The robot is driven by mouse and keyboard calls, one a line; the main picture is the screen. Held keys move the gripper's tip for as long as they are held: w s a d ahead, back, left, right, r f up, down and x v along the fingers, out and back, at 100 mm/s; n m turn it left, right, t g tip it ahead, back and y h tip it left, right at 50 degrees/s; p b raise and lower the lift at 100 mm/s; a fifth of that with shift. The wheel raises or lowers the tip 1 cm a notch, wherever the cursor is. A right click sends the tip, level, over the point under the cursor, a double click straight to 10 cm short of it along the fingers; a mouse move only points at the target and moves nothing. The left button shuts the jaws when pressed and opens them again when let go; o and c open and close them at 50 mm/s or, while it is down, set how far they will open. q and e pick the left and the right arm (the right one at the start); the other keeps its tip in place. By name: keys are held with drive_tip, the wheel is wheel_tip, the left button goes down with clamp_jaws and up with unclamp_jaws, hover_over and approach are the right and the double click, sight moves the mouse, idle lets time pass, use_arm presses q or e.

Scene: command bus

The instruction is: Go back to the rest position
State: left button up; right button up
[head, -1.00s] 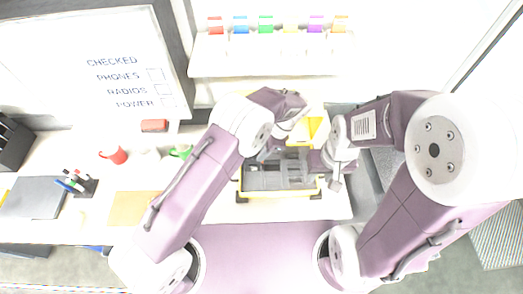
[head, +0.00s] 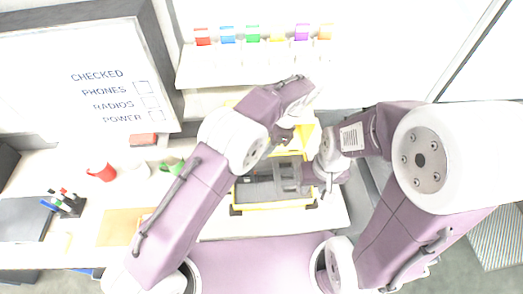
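My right gripper (head: 288,176) reaches in from the right over an open yellow case (head: 262,209) with a grey interior. Its grey fingers look spread, with nothing visible between them. My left arm rises from the lower left and bends over the back of the case. My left gripper (head: 284,137) is mostly hidden behind its own wrist, near the yellow lid. Its fingers cannot be made out clearly. Both arms are extended forward over the desk.
A whiteboard (head: 80,85) with a checklist stands at the back left. A shelf (head: 255,68) with several coloured items hangs at the back. A red mug (head: 103,173), a green mug (head: 172,168), a pen holder (head: 70,205) and a tan sheet (head: 120,228) are on the desk (head: 90,205).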

idle(0.3)
use_arm(q)
drive_tip(key=s+a+f+n+h+b, duration=0.25)
drive_tip(key=a+n, duration=0.65)
drive_tip(key=a, duration=0.5)
drive_tip(key=s+a+f+n+t+h+b, duration=0.1)
drive_tip(key=s+a+f+n+h+b, duration=0.1)
drive_tip(key=s+a+n, duration=0.6)
drive_tip(key=s+a+f, duration=0.1)
drive_tip(key=s, duration=0.3)
drive_tip(key=shift+s+f+n, duration=0.2)
drive_tip(key=shift+f+n, duration=0.05)
drive_tip(key=shift+n, duration=0.05)
